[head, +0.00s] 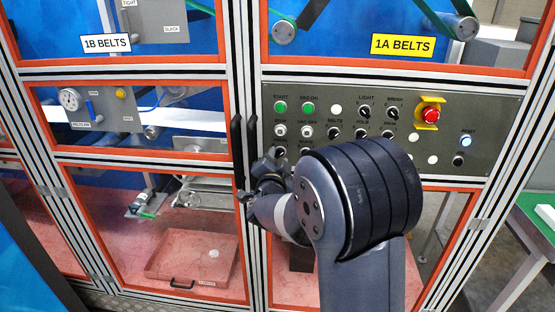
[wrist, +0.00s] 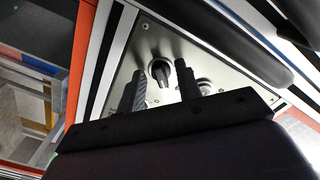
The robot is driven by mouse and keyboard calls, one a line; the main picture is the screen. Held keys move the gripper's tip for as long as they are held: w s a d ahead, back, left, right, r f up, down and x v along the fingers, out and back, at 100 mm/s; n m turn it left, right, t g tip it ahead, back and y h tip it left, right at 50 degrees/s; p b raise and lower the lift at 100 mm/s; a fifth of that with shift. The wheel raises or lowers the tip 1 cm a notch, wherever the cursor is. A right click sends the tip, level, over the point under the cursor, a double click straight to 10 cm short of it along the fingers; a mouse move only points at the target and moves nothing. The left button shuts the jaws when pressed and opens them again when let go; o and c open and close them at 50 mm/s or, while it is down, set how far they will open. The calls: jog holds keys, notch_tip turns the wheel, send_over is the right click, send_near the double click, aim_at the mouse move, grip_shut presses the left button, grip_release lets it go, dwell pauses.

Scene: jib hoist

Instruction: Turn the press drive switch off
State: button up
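The grey control panel (head: 490,115) is in the head view, with several buttons and black rotary switches. My gripper (head: 272,160) is at its lower left corner. In the wrist view, a black rotary switch with a pale collar (wrist: 160,72) shows between the two dark fingers of my gripper (wrist: 160,85). The fingers are apart, with a gap on each side of the switch; contact is not visible. I cannot read a label on this switch, so I cannot confirm it is the press drive switch. Another round control (wrist: 205,86) is just right of the right finger.
A red emergency button (head: 431,114) on a yellow base is at the panel's right. A lit reset button (head: 465,142) is beyond it. Black door handles (head: 236,150) stand left of the panel. Orange-edged clear doors (head: 150,180) surround it. A green-topped table (head: 535,215) stands right.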

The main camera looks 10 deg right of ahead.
jog(key=shift+c, duration=0.2)
grip_shut()
jog(key=shift+n, duration=0.3)
jog(key=n, duration=0.3)
jog(key=shift+d+n, duration=0.1)
jog(key=shift+n, duration=0.3)
jog(key=n+p, duration=0.1)
jog(key=n, duration=0.3)
jog(key=shift+d, duration=0.1)
jog(key=n+p, duration=0.1)
jog(key=n, duration=0.4)
jog(key=shift+s+d, duration=0.1)
jog(key=shift+n+p, duration=0.9)
jog(key=shift+n, duration=1.3)
